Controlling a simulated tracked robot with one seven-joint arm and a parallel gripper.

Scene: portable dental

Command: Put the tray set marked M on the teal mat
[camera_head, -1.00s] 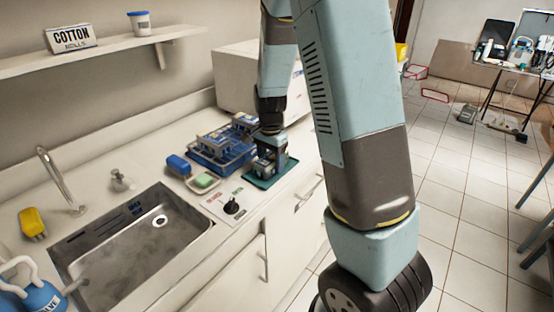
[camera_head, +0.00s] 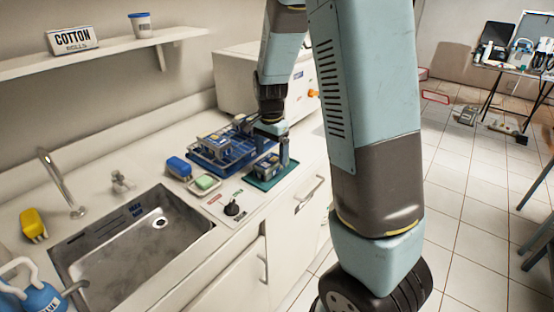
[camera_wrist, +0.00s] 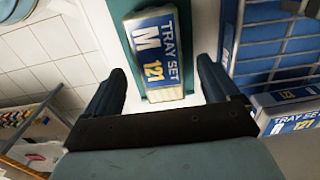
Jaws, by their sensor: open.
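The tray set marked M (camera_wrist: 157,55) lies on the teal mat (camera_wrist: 124,10), with its label "TRAY SET M 121" facing the wrist camera. In the head view the tray set (camera_head: 266,168) sits on the mat (camera_head: 292,171), on the counter beside the blue rack. My gripper (camera_wrist: 168,85) is open, its two fingers spread on either side of the tray set's near end and apart from it. In the head view my gripper (camera_head: 275,150) is above the mat, and partly hides the tray set.
A blue wire rack (camera_head: 222,158) holding another tray set (camera_wrist: 290,97) stands left of the mat. A blue item (camera_head: 178,167) and a green sponge (camera_head: 205,183) in a dish lie nearby. The sink (camera_head: 150,240) is further left.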

